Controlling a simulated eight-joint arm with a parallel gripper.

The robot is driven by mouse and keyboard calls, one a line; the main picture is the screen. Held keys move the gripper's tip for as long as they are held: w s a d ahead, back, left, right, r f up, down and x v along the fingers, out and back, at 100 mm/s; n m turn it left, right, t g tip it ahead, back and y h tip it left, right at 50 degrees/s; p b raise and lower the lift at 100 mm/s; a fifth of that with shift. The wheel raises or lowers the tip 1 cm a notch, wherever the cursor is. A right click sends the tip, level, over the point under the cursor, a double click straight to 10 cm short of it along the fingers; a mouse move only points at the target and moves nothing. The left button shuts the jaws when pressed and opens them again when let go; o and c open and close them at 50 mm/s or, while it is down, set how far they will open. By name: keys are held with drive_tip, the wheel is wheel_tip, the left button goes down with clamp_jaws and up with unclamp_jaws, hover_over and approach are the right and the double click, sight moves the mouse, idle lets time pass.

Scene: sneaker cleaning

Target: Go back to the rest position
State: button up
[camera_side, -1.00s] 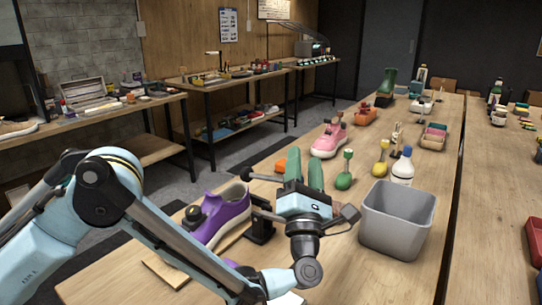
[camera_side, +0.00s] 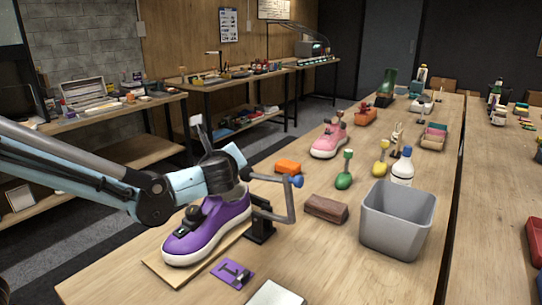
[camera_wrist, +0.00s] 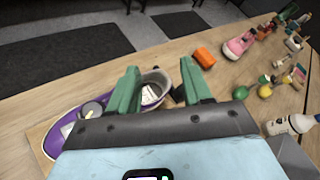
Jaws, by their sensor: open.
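My gripper (camera_wrist: 160,85) shows in the wrist view with its two green fingers spread and nothing between them. Past the fingers is the purple sneaker (camera_wrist: 62,118) with its opening and pale insole. In the side view the same purple sneaker (camera_side: 207,229) rests on a thin wooden board (camera_side: 172,274), beside a black stand. My arm reaches in from the left with its wrist above and behind the sneaker; the fingers are hidden there. A brown block (camera_side: 326,208) lies on the table to the right, apart from my arm.
A grey bin (camera_side: 385,232) and a white bottle (camera_side: 402,172) stand at right. An orange block (camera_side: 288,167), green brush (camera_side: 344,180), yellow brush (camera_side: 381,170) and pink sneaker (camera_side: 328,142) lie farther back. A purple card (camera_side: 232,273) lies in front of the board.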

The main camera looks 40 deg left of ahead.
drive_tip(key=s+f+n+g+h, duration=0.1)
drive_tip(key=s+f+n+h, duration=0.1)
drive_tip(key=s+n, duration=0.3)
drive_tip(key=s+d+f+n+g+h, duration=0.1)
drive_tip(key=s+n+h, duration=0.3)
drive_tip(key=n, duration=0.5)
drive_tip(key=s+f+n+g+h, duration=0.1)
drive_tip(key=s+f+n+h, duration=0.2)
drive_tip(key=s+n, duration=0.4)
drive_tip(key=shift+s+d+h, duration=0.15)
drive_tip(key=shift+d+h, duration=0.05)
drive_tip(key=shift+h, duration=0.2)
